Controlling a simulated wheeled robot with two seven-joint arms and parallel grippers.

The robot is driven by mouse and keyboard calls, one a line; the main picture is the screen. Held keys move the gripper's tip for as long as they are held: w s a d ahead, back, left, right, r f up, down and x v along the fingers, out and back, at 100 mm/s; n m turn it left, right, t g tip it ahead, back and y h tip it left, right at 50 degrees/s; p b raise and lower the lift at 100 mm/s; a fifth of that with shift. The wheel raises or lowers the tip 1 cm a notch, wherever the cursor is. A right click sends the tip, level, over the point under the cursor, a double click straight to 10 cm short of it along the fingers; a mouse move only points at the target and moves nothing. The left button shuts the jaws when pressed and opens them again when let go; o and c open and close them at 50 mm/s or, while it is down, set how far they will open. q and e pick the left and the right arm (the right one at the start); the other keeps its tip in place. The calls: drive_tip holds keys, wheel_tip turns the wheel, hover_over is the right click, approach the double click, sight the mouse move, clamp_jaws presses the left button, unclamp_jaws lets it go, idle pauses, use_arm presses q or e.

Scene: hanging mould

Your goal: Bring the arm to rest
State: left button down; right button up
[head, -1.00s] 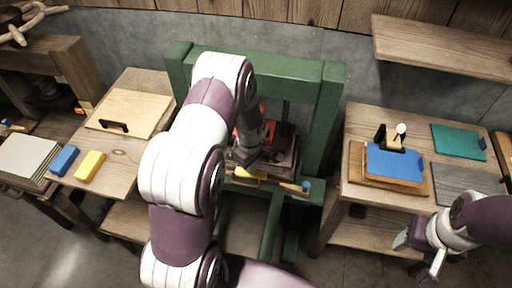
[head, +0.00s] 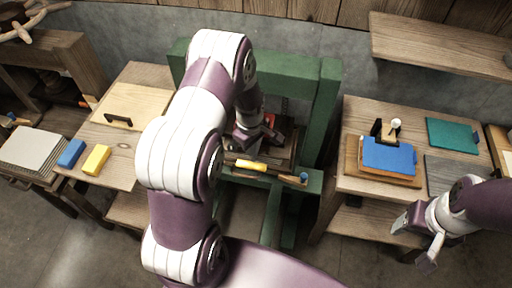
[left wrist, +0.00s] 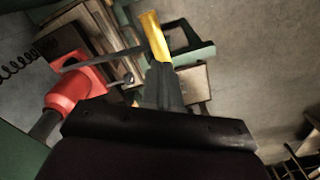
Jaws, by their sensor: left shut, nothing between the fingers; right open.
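My left arm reaches over the green frame (head: 325,105) in the middle of the head view. My left gripper (head: 243,142) is shut and empty, just behind a yellow piece (head: 250,165) at the frame's front. In the left wrist view its shut fingers (left wrist: 163,88) point towards the yellow piece (left wrist: 155,38); whether they touch cannot be told. A red part (head: 269,121) sits inside the frame and shows beside the fingers in the left wrist view (left wrist: 75,88). My right gripper (head: 415,243) is open and empty in front of the right table.
The right table (head: 352,118) holds a blue plate (head: 388,157), a teal plate (head: 452,135) and a grey board (head: 455,172). The left table (head: 120,180) holds a light board (head: 140,105), a blue block (head: 71,153) and a yellow block (head: 96,160). A shelf (head: 440,45) hangs at upper right.

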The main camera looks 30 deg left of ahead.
use_arm(q)
drive_tip(key=shift+s+f+m, duration=0.15)
drive_tip(key=shift+s+m, duration=0.15)
drive_tip(key=shift+m, duration=0.6)
drive_tip(key=s+d+r+m+b, duration=0.1)
drive_tip(key=s+d+m+b, duration=0.3)
drive_tip(key=s+m+b, duration=0.2)
drive_tip(key=s+d+r+m+t+b, duration=0.1)
drive_tip(key=s+d+m+b, duration=0.3)
drive_tip(key=s+m+b, duration=0.3)
drive_tip(key=shift+d+r+b, duration=0.15)
drive_tip(key=shift+b, duration=0.7)
